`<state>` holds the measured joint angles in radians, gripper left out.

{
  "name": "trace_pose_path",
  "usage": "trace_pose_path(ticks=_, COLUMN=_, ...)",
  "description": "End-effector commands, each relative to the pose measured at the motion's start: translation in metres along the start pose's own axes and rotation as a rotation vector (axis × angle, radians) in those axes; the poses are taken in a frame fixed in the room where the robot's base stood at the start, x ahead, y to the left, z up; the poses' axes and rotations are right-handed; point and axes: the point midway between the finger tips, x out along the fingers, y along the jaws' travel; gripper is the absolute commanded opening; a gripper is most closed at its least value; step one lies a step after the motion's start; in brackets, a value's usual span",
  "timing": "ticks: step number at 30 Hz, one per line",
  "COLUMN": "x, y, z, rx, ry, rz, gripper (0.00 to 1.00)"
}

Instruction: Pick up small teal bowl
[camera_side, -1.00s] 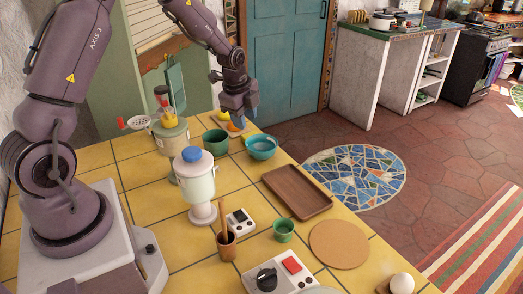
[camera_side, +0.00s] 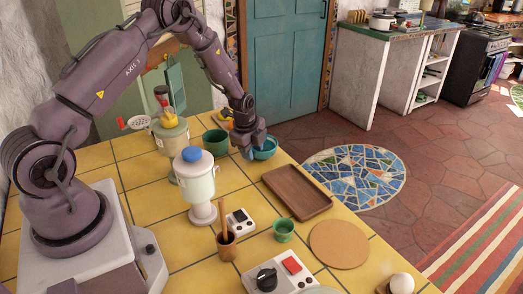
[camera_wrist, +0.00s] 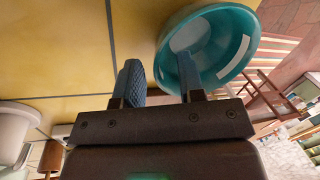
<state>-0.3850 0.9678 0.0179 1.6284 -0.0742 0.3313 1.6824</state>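The small teal bowl (camera_side: 267,148) stands on the yellow tiled counter near its far edge, partly hidden by my gripper (camera_side: 250,147) in the side view. In the wrist view the bowl (camera_wrist: 214,30) fills the upper right, with a pale patch on its inner wall. My gripper (camera_wrist: 157,62) is open there, with its two blue fingers apart. The right finger reaches over the inside of the bowl and the left finger is outside it over the tiles, so the near rim lies between them. I cannot tell whether either finger touches the bowl.
A green pot (camera_side: 215,142) stands just left of the bowl. A brown wooden tray (camera_side: 297,192) lies in front of it to the right. A white blender-like jar with a blue lid (camera_side: 196,183) stands nearer my base. The counter edge drops off beyond the bowl.

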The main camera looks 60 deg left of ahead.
Motion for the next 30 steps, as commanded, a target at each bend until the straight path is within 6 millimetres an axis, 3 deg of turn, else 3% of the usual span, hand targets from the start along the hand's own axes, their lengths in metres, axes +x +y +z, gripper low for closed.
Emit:
trace_pose_path(ticks=9, x=0.007, y=0.000, z=0.000, rx=0.000, ry=0.000, rz=-0.001, gripper=0.36)
trace_pose_path(ticks=14, x=0.007, y=0.000, z=0.000, rx=0.000, ry=0.000, rz=0.000, gripper=0.00)
trace_pose_path(ticks=25, x=0.004, y=-0.001, z=0.000, rx=0.001, ry=0.001, rz=-0.001, gripper=0.00)
trace_pose_path(ticks=30, x=-0.020, y=-0.007, z=0.000, rx=0.001, ry=0.001, rz=-0.005, gripper=0.00)
